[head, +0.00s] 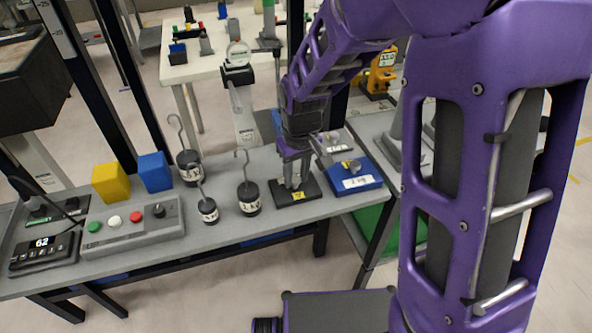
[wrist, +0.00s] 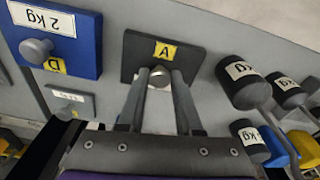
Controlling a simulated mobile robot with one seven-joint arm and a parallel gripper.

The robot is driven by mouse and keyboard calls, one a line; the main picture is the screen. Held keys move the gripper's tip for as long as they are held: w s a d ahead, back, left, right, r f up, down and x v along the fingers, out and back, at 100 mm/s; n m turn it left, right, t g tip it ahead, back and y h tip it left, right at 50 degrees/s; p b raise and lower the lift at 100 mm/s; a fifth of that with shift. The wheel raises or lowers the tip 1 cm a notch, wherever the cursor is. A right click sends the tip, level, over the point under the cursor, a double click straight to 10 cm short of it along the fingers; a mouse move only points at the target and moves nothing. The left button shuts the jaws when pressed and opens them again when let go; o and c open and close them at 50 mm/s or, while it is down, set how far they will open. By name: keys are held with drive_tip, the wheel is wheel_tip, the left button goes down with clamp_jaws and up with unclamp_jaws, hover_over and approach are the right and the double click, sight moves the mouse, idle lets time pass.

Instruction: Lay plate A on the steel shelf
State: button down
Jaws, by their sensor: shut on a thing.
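Plate A (head: 296,194) is a flat dark plate with a yellow tag and a small knob, at the right part of the grey bench. In the wrist view, plate A (wrist: 133,68) shows its "A" tag right side up. My gripper (head: 294,182) reaches down over it. In the wrist view my gripper (wrist: 160,80) has its two fingers on either side of the knob, shut on it. The plate looks level and on or very close to the bench top; I cannot tell if there is a gap. I cannot tell which surface is the steel shelf.
A blue 2 kg plate tagged D (wrist: 62,35) sits beside plate A, with a grey plate (head: 333,142) behind it. Hooked black weights (head: 249,197), a yellow block (head: 111,182), a blue block (head: 155,171) and a button box (head: 130,228) stand left on the bench (head: 240,228).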

sight(299, 193)
drive_tip(key=c, duration=1)
unclamp_jaws()
drive_tip(key=shift+f, duration=0.1)
drive_tip(key=o, duration=0.4)
drive_tip(key=r, duration=0.4)
drive_tip(key=s+r+p, duration=0.1)
drive_tip(key=r, duration=0.3)
drive_tip(key=r+p, duration=0.1)
drive_tip(key=r, duration=0.3)
drive_tip(key=shift+s+d+r, duration=0.1)
drive_tip(key=shift+s+d, duration=0.1)
drive_tip(key=shift+d, duration=0.1)
